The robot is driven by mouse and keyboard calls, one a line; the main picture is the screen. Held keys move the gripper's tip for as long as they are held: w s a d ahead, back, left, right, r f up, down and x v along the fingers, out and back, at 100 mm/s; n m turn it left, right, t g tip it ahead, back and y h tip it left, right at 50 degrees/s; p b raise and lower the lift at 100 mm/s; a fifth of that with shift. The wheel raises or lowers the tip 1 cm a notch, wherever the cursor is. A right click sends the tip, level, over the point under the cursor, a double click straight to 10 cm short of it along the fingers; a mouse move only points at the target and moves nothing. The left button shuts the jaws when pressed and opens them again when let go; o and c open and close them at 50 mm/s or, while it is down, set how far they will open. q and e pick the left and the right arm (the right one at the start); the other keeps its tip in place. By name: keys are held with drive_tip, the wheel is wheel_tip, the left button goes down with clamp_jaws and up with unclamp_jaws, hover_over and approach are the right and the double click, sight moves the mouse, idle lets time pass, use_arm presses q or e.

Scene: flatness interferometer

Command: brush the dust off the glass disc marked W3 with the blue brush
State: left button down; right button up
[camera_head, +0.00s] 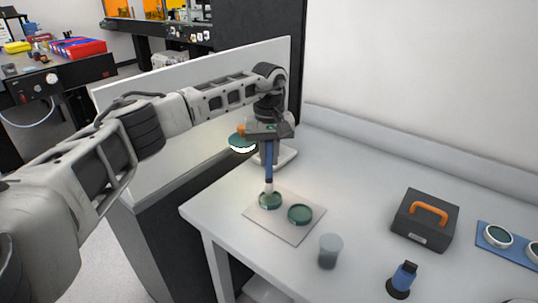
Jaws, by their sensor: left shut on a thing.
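My left gripper (268,140) is shut on the blue brush (269,163), held upright with the pale bristles down. The bristle tip is at or just above the left green glass disc (270,201); I cannot tell whether it touches. A second green glass disc (300,215) lies to the right on the same light grey mat (289,233). The marking W3 cannot be read on either disc, nor can I make out dust. My right gripper is not in view.
A grey cup (329,252) and a blue-and-black item (402,279) stand toward the front. A black case (425,221) with an orange handle and a blue tray (486,238) of round pieces are at right. A round lamp-like head (241,142) is behind the gripper.

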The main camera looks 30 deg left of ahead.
use_arm(q)
drive_tip(key=shift+f, duration=0.45)
drive_tip(key=shift+s+d, duration=0.1)
idle(0.4)
drive_tip(key=shift+s+d+r, duration=0.1)
drive_tip(key=shift+d, duration=0.05)
drive_tip(key=shift+s+d, duration=0.1)
drive_tip(key=shift+s+d+p, duration=0.4)
drive_tip(key=shift+s+d, duration=0.15)
drive_tip(key=shift+d, duration=0.05)
drive_tip(key=shift+s+d, duration=0.15)
drive_tip(key=shift+d, duration=0.05)
drive_tip(key=shift+s+d, duration=0.2)
drive_tip(key=shift+d, duration=0.05)
idle(0.5)
